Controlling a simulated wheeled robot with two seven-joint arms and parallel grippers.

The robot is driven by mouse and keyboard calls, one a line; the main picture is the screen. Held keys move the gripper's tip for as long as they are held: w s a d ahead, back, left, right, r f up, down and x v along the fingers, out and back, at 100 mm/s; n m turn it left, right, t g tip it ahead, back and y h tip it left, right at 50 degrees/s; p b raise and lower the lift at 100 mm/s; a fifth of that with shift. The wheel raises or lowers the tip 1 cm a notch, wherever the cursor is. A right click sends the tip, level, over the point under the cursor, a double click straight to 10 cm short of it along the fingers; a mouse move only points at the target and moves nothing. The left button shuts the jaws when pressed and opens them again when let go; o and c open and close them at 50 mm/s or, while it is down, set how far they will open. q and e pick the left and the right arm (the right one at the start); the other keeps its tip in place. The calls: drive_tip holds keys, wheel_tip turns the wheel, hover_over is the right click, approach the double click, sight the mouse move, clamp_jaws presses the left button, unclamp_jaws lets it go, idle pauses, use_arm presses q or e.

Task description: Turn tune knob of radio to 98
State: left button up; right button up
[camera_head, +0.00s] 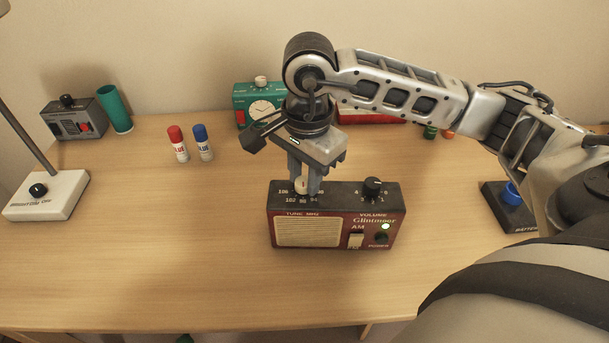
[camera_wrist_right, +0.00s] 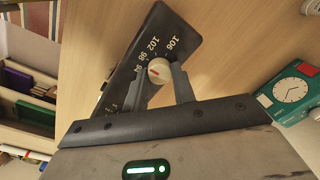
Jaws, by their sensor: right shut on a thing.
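The black volume knob (camera_head: 373,187) is to the right, apart from the gripper. My left gripper is not in view.
A teal clock radio (camera_head: 245,102) stands behind my right wrist. Red (camera_head: 177,144) and blue (camera_head: 202,143) glue sticks stand farther left. A lamp base (camera_head: 55,205) is at far left, a dark box with a blue button (camera_head: 513,192) at right. The desk left of the radio is clear.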

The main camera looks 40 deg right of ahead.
idle(0.4)
drive_tip(key=o, duration=1)
wheel_tip(320, 180, up, 16)
drive_tip(key=p, duration=0.2)
drive_tip(key=shift+s, duration=0.3)
drive_tip(key=shift+d, duration=0.1)
